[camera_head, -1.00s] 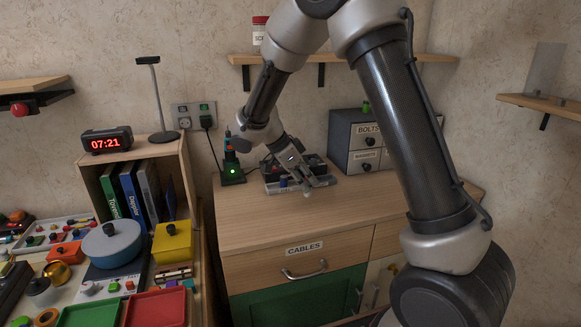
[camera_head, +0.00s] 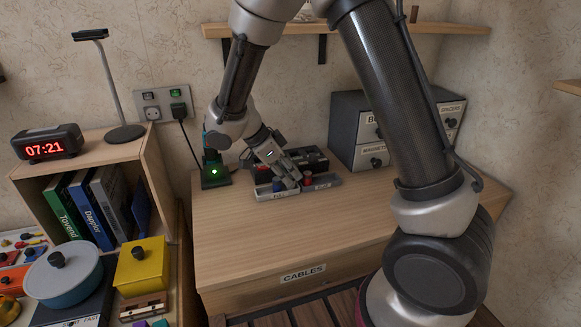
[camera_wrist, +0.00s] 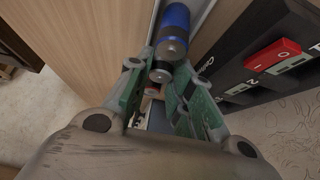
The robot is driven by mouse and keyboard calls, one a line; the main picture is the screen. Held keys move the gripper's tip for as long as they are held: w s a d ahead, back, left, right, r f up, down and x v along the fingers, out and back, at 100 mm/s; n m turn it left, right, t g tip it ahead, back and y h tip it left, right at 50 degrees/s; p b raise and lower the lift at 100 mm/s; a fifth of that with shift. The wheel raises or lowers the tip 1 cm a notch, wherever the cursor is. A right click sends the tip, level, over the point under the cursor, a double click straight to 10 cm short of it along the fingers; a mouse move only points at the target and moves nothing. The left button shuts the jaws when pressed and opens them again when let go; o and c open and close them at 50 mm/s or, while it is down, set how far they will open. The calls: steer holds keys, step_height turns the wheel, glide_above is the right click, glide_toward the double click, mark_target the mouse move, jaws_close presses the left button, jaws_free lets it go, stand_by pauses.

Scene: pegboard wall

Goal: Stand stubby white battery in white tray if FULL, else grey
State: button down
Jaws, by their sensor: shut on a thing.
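My gripper (camera_head: 291,182) points down at the light tray on the wooden cabinet. In the wrist view its green-padded fingers (camera_wrist: 155,88) are shut on a small battery (camera_wrist: 160,72), with only its round grey end clear; its side colour is mostly hidden. The white tray (camera_head: 266,194) has a label that seems to read FULL. A red battery (camera_head: 308,181) stands beside the gripper.
A black device (camera_head: 312,160) with a red switch (camera_wrist: 272,55) lies right behind the trays. A charger with a green light (camera_head: 214,171) stands to the left. A drawer box (camera_head: 350,125) stands behind right. The cabinet top (camera_head: 270,235) in front is clear.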

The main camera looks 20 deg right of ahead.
steer(key=shift+s+f, duration=0.1)
steer(key=shift+f, duration=0.05)
steer(key=c, duration=1.3)
jaws_free()
steer(key=shift+o, duration=0.2)
steer(key=v, duration=1.2)
